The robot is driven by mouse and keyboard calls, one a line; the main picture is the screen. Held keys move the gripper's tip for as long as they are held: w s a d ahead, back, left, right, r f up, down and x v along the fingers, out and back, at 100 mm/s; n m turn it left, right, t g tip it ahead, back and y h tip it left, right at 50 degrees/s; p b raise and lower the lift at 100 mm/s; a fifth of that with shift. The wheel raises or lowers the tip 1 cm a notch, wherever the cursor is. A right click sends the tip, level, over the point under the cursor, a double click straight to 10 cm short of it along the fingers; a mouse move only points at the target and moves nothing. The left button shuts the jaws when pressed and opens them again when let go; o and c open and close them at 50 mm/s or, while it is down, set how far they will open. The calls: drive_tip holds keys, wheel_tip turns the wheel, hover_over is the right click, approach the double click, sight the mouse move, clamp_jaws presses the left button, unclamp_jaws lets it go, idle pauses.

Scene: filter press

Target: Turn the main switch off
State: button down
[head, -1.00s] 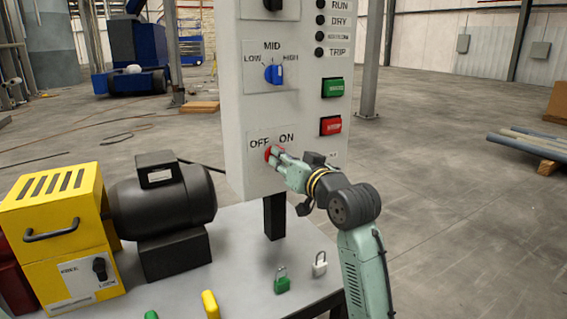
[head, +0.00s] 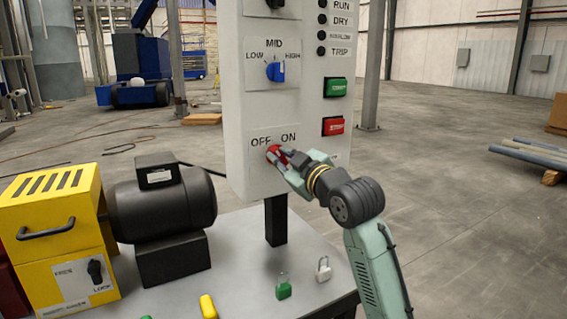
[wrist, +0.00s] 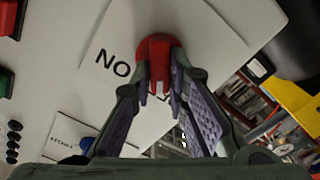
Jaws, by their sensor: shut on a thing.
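The main switch is a red rotary knob (head: 273,153) low on the grey control panel (head: 238,110), under the OFF and ON labels. My gripper (head: 284,157) reaches it from the lower right. In the wrist view the red knob (wrist: 160,50) sits between the two fingertips (wrist: 161,84), which close on its handle from both sides. The ON label shows upside down beside it there; OFF is hidden. The fingers cover part of the knob in the head view, so I cannot tell exactly where it points.
Above are a blue selector (head: 275,72), a green button (head: 335,87) and a red button (head: 333,126). On the table below stand a black motor (head: 160,205), a yellow housing (head: 60,225), a green padlock (head: 284,291) and a white padlock (head: 323,270).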

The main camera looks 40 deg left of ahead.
drive_tip(key=shift+n, duration=0.8)
drive_tip(key=c, duration=1.6)
unclamp_jaws()
drive_tip(key=shift+o, duration=0.2)
drive_tip(key=shift+s, duration=0.1)
drive_tip(key=v, duration=1.2)
